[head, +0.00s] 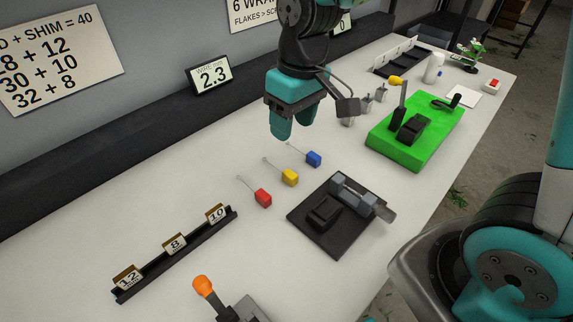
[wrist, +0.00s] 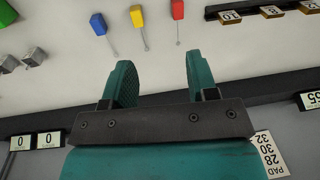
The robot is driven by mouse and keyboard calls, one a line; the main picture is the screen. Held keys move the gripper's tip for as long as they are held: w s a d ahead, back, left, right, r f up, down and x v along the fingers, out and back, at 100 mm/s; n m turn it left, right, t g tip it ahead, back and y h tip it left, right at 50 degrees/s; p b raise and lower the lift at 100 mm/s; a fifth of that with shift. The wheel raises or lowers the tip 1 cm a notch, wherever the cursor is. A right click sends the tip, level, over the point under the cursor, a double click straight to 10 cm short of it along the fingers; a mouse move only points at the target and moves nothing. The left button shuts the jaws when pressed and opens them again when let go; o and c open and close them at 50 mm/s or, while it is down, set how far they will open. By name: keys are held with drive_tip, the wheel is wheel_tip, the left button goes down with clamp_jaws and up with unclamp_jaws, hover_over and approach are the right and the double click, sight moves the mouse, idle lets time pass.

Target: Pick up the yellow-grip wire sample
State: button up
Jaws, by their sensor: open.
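The yellow-grip wire sample (head: 289,177) lies on the white table between a red-grip sample (head: 263,198) and a blue-grip sample (head: 313,158). Each has a small block grip with a thin wire pointing to the upper left. My gripper (head: 283,136) hangs above the table, pointing down, beyond the samples toward the wall. In the wrist view my gripper (wrist: 158,78) has its two teal fingers apart with nothing between them. The yellow grip (wrist: 137,15) shows there beyond the fingertips, with the blue grip (wrist: 98,24) to its left and the red grip (wrist: 177,9) to its right.
A black fixture (head: 340,215) stands right of the samples. A black rail with number tags (head: 175,252) lies at the lower left. A green base with a device (head: 416,135) and small grey blocks (head: 365,104) are at the right. A display reading 2.3 (head: 211,75) stands near the wall.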

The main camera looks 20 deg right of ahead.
drive_tip(key=w+d+f+h+p, duration=0.1)
drive_tip(key=w+f, duration=0.2)
drive_tip(key=w, duration=0.1)
drive_tip(key=p, duration=0.2)
hover_over(290, 173)
drive_tip(key=f, duration=1)
drive_tip(key=shift+s+a+f, duration=0.2)
drive_tip(key=shift+f, duration=0.2)
drive_tip(key=shift+w+d+f+p, duration=0.1)
drive_tip(key=shift+f+p, duration=0.4)
drive_tip(key=shift+f, duration=1)
drive_tip(key=shift+w+d+f+p, duration=0.1)
drive_tip(key=shift+f+p, duration=0.35)
drive_tip(key=shift+f, duration=1)
clamp_jaws()
